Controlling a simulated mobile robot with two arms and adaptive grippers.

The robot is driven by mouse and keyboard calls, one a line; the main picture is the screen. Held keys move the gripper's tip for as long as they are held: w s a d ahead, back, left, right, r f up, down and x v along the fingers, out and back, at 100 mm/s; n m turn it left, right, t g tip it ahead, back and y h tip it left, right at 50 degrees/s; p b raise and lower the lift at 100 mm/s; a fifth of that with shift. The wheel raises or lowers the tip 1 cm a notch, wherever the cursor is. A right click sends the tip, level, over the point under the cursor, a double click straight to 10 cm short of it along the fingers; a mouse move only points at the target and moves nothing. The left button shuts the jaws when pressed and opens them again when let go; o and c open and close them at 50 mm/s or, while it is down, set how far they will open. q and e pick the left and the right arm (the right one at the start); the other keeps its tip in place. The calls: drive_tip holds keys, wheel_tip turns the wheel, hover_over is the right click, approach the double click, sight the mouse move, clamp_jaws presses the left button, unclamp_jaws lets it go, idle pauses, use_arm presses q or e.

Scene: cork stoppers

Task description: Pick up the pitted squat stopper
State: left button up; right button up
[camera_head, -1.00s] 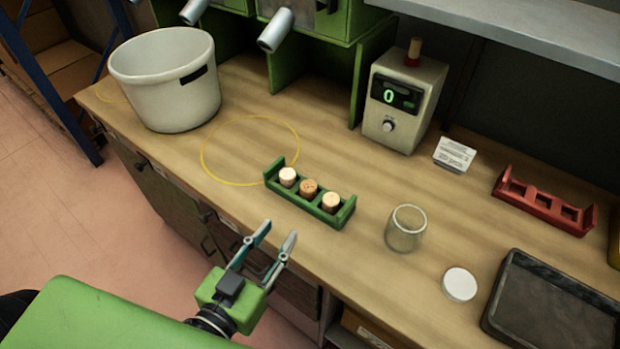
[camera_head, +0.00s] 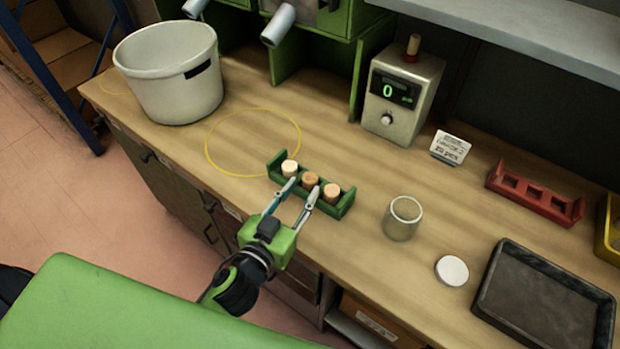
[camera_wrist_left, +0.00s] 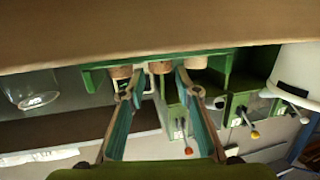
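Three cork stoppers stand in a green rack (camera_head: 344,208) on the wooden bench: a pale left one (camera_head: 290,168), a darker brown middle one (camera_head: 310,179) and a light tan right one (camera_head: 332,191). The middle one looks more mottled, but pits are too small to make out. My left gripper (camera_head: 302,187) is open and empty at the rack's near side, its fingertips close to the middle stopper. In the left wrist view, turned upside down, the middle stopper (camera_wrist_left: 160,67) shows between the open fingers (camera_wrist_left: 157,80). My right gripper is not in view.
A glass jar (camera_head: 402,218) and a white lid (camera_head: 452,271) are right of the rack, with a dark tray (camera_head: 545,305) and red rack (camera_head: 535,193) beyond. A white pot (camera_head: 170,80) stands at left. A boxed meter (camera_head: 400,95) stands behind.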

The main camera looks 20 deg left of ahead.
sight(307, 184)
use_arm(q)
drive_tip(key=shift+x, duration=1.55)
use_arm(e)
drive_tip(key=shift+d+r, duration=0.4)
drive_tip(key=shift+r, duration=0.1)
use_arm(q)
drive_tip(key=c, duration=0.4)
drive_tip(key=shift+r+p, duration=0.15)
drive_tip(key=shift+p, duration=0.2)
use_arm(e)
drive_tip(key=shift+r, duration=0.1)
